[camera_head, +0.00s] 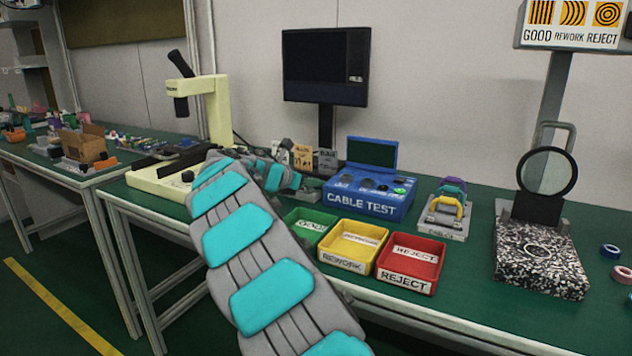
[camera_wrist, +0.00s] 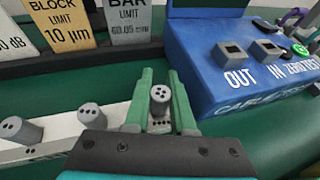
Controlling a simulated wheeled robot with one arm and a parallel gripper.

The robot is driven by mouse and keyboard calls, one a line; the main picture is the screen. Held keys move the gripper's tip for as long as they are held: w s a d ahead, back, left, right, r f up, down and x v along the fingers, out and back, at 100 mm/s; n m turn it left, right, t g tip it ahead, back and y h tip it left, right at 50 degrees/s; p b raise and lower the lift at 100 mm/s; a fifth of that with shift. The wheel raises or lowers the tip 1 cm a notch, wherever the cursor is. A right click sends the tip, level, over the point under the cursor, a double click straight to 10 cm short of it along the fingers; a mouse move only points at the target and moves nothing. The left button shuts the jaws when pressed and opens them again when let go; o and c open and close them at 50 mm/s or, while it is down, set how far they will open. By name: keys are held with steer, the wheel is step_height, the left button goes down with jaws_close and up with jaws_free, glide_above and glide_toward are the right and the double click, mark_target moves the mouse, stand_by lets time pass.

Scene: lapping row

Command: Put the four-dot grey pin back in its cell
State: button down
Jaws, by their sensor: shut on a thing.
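In the wrist view my gripper (camera_wrist: 162,98) has its green fingers shut on a grey pin (camera_wrist: 160,94) with several dark dots on its end face. The pin leans slightly between the fingers. It is over a pale rack (camera_wrist: 55,138), where a small patch of dark dots (camera_wrist: 161,125) shows just below it. I cannot tell whether the pin's foot touches the rack. Two other grey dotted pins, one at the far left (camera_wrist: 17,130) and one nearer (camera_wrist: 91,116), stand in the rack left of my gripper. In the head view my own arm hides most of the rack.
The blue cable test box (camera_wrist: 235,62) stands close on the right of my gripper. Upright limit cards (camera_wrist: 128,22) stand behind the rack. In the head view the green (camera_head: 312,217), yellow (camera_head: 353,243) and red (camera_head: 411,263) bins sit right of my arm.

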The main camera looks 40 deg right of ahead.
steer(key=shift+f, duration=0.45)
steer(key=c, duration=0.7)
jaws_free()
steer(key=shift+v, duration=3.95)
